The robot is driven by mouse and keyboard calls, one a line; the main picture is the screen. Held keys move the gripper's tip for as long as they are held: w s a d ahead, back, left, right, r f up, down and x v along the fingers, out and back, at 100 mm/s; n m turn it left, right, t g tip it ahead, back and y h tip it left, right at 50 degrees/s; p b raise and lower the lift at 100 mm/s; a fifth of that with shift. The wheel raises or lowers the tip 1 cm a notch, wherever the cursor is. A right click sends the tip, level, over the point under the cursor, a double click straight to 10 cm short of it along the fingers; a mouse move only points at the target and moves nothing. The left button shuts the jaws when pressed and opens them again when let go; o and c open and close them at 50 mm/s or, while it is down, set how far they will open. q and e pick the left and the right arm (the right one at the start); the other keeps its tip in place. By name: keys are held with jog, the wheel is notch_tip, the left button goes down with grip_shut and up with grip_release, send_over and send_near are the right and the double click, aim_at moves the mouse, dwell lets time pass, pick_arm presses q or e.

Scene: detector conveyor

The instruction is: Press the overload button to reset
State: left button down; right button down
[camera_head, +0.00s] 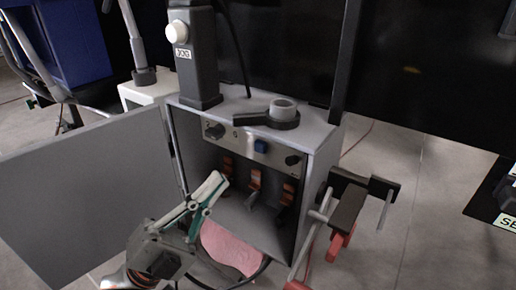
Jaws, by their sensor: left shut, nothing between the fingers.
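An open grey control box (322,150) stands in the middle, its door (85,195) swung out to the left. Its upper panel carries a small blue button (260,146) between two dark knobs. Below it are several orange-topped switches (254,181). I cannot read which control is marked overload. My left gripper (221,181) comes from below, shut and empty, in front of the box's open front at its left side. Its tips are below and left of the blue button, apart from it in the picture.
A grey post with a white round knob (176,31) and a label stands on the box top, beside a dark round fitting (283,110). A pink sheet (230,247) lies low at the box front.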

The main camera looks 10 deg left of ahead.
aim_at(260, 148)
pick_arm(q)
jog(key=shift+w, duration=0.1)
pick_arm(e)
jog(key=shift+a+r+b, duration=0.15)
jog(key=shift+a+b, duration=0.2)
jog(key=shift+b, duration=0.15)
jog(key=shift+w+r, duration=0.35)
jog(key=shift+w, duration=0.05)
pick_arm(q)
jog(key=w+d, duration=0.3)
jog(key=w, duration=0.5)
jog(key=shift+d, duration=0.2)
pick_arm(e)
jog(key=shift+s+d+f, duration=0.1)
jog(key=shift+f, duration=0.05)
jog(key=shift+s+f, duration=0.3)
jog(key=shift+w+r, duration=0.1)
jog(key=shift+r, duration=0.05)
jog(key=shift+w+r, duration=0.25)
jog(key=shift+w, duration=0.05)
